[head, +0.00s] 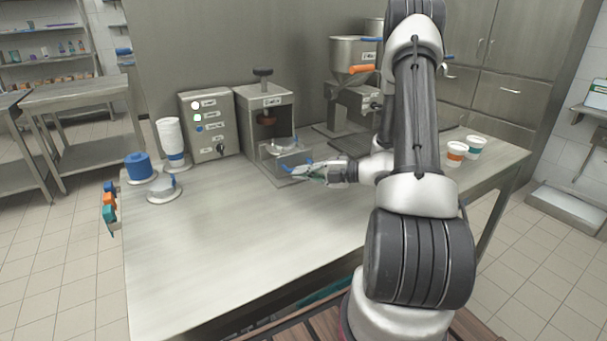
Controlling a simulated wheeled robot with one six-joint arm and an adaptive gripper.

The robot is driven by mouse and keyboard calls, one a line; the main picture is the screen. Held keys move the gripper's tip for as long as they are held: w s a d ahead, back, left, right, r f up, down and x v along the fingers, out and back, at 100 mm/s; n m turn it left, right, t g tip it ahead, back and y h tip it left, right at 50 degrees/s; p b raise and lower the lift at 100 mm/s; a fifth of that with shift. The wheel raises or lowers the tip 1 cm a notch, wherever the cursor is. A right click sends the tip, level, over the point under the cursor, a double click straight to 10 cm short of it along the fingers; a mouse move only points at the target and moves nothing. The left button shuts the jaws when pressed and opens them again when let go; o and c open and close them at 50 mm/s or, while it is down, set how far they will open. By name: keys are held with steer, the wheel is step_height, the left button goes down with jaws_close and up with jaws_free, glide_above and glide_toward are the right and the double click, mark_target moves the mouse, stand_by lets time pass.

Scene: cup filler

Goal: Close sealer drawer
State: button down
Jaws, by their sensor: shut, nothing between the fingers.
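The sealer (267,117) is a grey metal press with a black knob on top, standing against the back panel. Its drawer (282,146) shows at the sealer's lower front and sticks out toward the front, with a round metal holder in it. I cannot tell whether the fingers touch the handle. The gripper hides part of the drawer front.
A control box (208,124) stands left of the sealer. A stack of white cups (171,138), a blue roll (138,167) and a round metal piece (163,190) are at the left. A filler with a hopper (353,52) is behind my arm. Two cups (456,153) stand at the right. The front table is clear.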

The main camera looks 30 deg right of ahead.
mark_target(288, 163)
steer(key=w, duration=0.7)
steer(key=shift+w+a, duration=0.2)
steer(key=shift+s, duration=0.1)
